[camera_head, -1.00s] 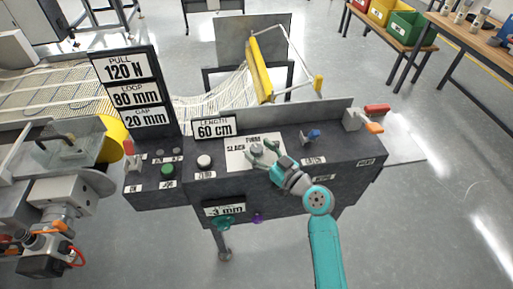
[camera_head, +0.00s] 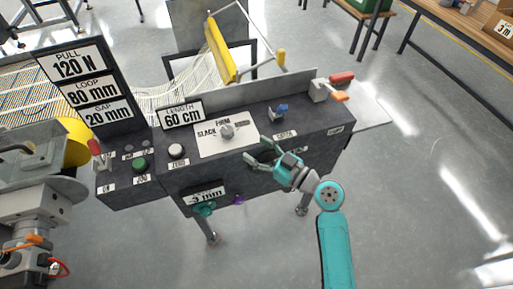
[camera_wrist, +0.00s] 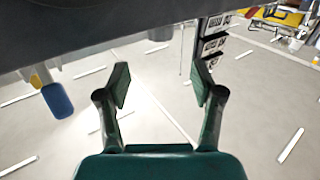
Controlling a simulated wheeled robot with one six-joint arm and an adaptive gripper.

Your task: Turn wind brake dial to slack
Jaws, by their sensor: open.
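The wind brake dial (camera_head: 228,131) is a grey knob on a white plate (camera_head: 209,149) marked SLACK at left and FIRM at top, on the dark console. Its exact pointing direction is too small to tell. My gripper (camera_head: 256,148) is open and empty, to the right of and nearer than the dial, apart from it, by the console's front edge. In the wrist view my gripper (camera_wrist: 161,82) has its fingers spread over floor; the dial is not seen there.
A blue latch handle (camera_head: 279,111) stands right of the dial, and a white button (camera_head: 176,151) left. Red and orange levers (camera_head: 340,78) are at the right end. A tall sign (camera_head: 80,82) rises at left. Teal and purple knobs (camera_head: 205,209) sit on the front face.

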